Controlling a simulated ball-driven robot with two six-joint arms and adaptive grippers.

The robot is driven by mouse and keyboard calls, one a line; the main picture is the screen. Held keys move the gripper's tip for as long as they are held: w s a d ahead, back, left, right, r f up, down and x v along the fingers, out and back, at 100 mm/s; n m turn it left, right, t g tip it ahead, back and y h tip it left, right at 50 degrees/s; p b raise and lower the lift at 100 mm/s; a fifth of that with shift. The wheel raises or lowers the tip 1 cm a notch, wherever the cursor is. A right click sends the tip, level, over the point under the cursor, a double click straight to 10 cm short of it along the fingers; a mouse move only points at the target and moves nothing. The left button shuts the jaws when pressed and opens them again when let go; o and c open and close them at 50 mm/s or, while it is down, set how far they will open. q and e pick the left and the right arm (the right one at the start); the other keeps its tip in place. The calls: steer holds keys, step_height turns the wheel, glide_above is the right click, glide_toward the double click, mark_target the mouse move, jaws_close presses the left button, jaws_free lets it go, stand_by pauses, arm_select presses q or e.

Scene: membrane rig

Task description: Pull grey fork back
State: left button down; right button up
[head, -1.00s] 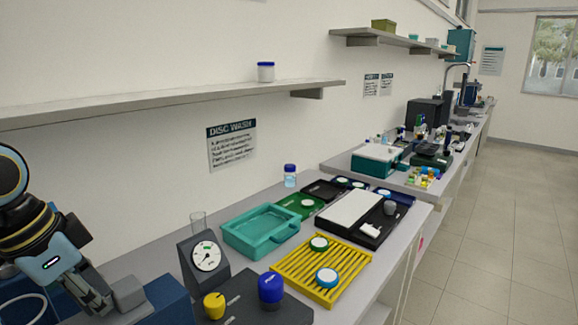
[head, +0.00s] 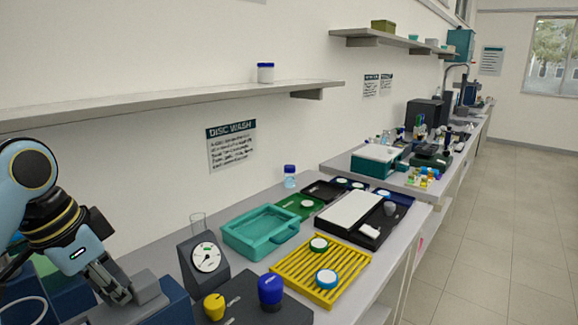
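My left gripper (head: 122,297) is at the lower left in the head view, pointing down with its fingers close together. A grey block-like piece (head: 150,287), which I take to be the grey fork, is at its fingertips. It lies over a dark blue body (head: 178,303). The fingers seem shut on the piece, though the exact contact is partly hidden by the gripper itself. My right gripper does not show.
A dial gauge (head: 207,257) stands right of the fork. A yellow knob (head: 214,306) and a blue knob (head: 270,290) are in front. A teal tray (head: 260,249) and a yellow rack (head: 340,291) lie further right.

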arm_select(q)
steer(key=shift+w+d, duration=0.9)
steer(key=shift+w, duration=0.15)
steer(key=shift+s+a+p, duration=0.45)
steer(key=shift+s+p, duration=0.05)
steer(key=shift+p, duration=0.35)
